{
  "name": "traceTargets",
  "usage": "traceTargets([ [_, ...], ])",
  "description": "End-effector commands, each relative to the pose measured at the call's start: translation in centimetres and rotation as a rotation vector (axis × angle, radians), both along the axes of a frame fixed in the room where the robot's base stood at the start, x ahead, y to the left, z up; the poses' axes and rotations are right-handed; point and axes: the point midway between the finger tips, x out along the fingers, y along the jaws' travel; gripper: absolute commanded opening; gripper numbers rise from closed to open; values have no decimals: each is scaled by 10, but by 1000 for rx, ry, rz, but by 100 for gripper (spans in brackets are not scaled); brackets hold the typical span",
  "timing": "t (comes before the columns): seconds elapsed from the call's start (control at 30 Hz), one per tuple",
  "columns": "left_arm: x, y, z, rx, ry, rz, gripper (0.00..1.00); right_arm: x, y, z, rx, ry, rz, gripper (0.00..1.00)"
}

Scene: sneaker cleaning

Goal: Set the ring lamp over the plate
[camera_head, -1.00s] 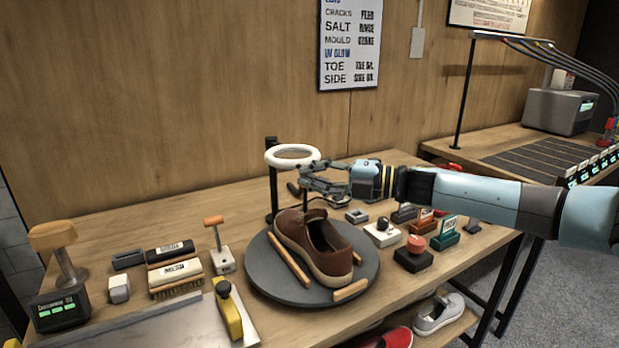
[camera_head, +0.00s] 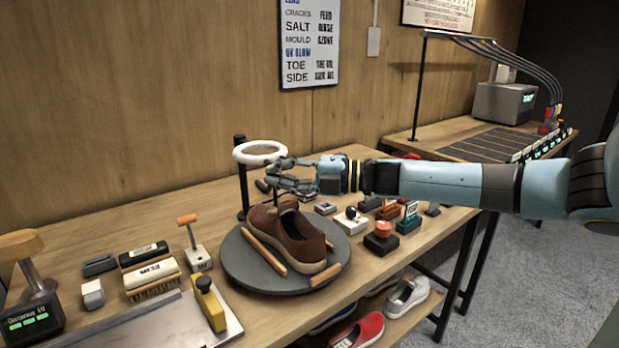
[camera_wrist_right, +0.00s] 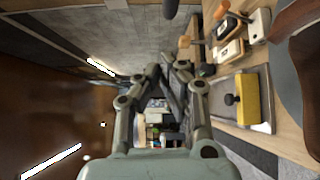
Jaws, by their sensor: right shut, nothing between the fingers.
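The white ring lamp (camera_head: 260,152) sits on a black post (camera_head: 242,185) behind the plate. Its ring is level, higher than the shoe; I cannot tell how far it reaches over the plate. The round grey plate (camera_head: 237,262) carries a brown shoe (camera_head: 302,240) with wooden strips beside it. My right gripper (camera_head: 272,173) is just beside and below the ring's right edge, above the back of the shoe. Its fingers are shut and empty; contact with the ring is unclear. The fingers also show in the right wrist view (camera_wrist_right: 163,82). My left gripper is out of view.
Small stands and a red-knobbed block (camera_head: 381,238) are on the right. Shoes lie on a shelf below. A poster wall is behind.

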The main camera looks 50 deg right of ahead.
Motion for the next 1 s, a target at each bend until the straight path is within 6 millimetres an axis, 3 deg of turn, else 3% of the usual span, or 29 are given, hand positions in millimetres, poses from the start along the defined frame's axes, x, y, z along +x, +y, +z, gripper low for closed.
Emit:
traceTargets([
  [0.1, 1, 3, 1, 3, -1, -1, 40, -18, -12, -2, -4, 7, 2, 0],
  [0.3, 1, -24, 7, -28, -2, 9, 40, -46, -32, 1, -2, 6, 2, 0],
  [0.4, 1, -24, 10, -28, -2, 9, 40, -55, -38, 1, -1, 3, 2, 0],
  [1.0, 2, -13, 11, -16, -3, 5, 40, -61, -42, 1, 1, -1, 2, 0],
])
